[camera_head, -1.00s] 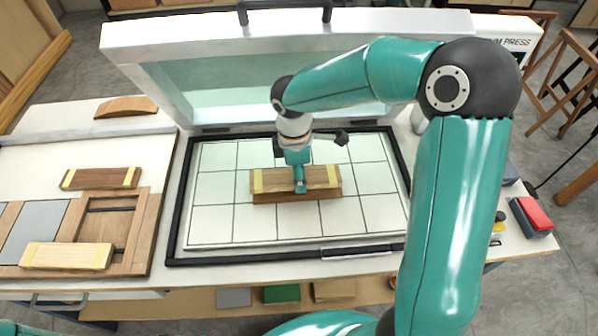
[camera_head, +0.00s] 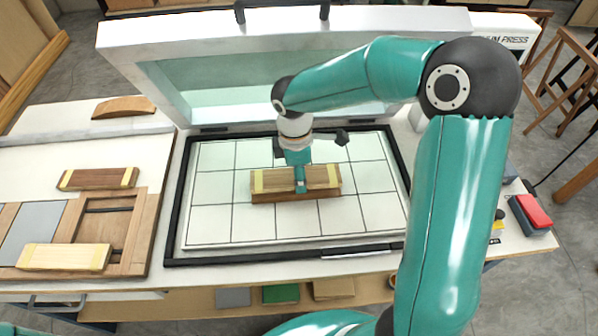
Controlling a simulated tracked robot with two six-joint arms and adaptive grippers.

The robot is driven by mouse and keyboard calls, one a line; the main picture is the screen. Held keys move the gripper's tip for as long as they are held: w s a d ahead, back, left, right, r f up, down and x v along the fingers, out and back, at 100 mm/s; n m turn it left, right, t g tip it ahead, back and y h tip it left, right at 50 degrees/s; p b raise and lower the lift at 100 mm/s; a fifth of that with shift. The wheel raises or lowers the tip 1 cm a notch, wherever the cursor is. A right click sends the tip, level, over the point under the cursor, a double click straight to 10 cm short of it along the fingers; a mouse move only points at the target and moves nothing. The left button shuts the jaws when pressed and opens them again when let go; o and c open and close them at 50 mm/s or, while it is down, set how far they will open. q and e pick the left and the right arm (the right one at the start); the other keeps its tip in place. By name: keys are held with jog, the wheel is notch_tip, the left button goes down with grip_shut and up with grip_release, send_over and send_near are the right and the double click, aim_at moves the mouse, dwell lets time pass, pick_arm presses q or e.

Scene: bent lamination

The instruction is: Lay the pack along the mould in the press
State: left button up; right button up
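A wooden pack (camera_head: 272,181) with a yellow band near each end lies left to right in the middle of the press bed (camera_head: 225,225). Darker wood shows along its front, low down; I cannot tell whether that is the mould or the pack's own side. My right gripper (camera_head: 300,186) points down onto the middle of the pack, with a finger at its near edge. The far side is hidden, so its grip cannot be judged. My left gripper is out of view.
The press lid (camera_head: 270,85) stands open behind the bed. On the left lie another banded piece (camera_head: 82,179), a curved wooden block (camera_head: 124,107), a pale wooden block (camera_head: 65,257) and a wooden frame (camera_head: 140,235). A red-topped box (camera_head: 534,212) stands at right.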

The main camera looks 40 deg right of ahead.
jog(key=shift+f, duration=0.4)
jog(key=o, duration=1.3)
jog(key=shift+r, duration=0.1)
jog(key=r, duration=1)
jog(key=shift+w+a+r, duration=0.2)
jog(key=shift+w+a, duration=0.05)
jog(key=shift+a, duration=0.1)
jog(key=shift+r, duration=0.65)
jog(key=shift+s, duration=0.1)
